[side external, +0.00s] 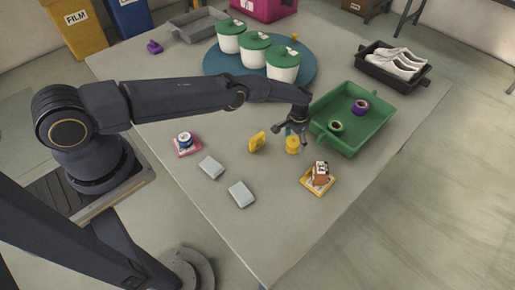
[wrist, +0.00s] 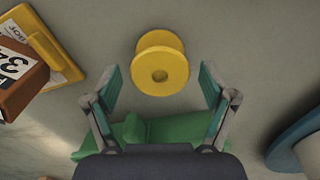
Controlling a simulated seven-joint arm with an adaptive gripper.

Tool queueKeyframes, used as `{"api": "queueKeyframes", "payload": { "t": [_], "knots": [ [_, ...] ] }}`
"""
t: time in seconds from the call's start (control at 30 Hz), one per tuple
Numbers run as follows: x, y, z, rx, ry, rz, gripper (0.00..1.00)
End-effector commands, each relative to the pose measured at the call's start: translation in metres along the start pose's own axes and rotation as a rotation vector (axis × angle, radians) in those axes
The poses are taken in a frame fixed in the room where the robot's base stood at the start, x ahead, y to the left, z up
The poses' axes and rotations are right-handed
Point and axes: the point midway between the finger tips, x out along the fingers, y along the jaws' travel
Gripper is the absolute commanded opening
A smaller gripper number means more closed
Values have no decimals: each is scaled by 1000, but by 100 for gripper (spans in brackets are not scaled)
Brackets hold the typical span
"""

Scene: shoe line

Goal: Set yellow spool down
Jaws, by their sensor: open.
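The yellow spool (side external: 292,145) stands on end on the grey table, left of the green tray, in the side view. In the wrist view the yellow spool (wrist: 160,64) shows its round flange and centre hole, with grey table around it. My gripper (side external: 293,129) is just above the spool. In the wrist view my gripper (wrist: 161,82) has its teal-padded fingers spread wide, one to each side of the spool, with a visible gap at both sides. Nothing is held between them.
The green tray (side external: 378,93) close by on the right holds a purple spool (side external: 360,107) and a dark green spool (side external: 336,126). A yellow item (side external: 257,141) lies left of the spool. A brown box (side external: 320,173) sits on a yellow-edged card in front. Bare table lies between them.

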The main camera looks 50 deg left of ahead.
Motion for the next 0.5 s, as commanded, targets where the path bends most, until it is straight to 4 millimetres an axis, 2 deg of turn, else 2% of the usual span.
{"api": "queueKeyframes", "payload": {
  "t": [0.2,0.5],
  "knots": [
    [-23,0,1,0,0,0,83],
    [-87,0,1,0,1,0,83]
  ]
}}
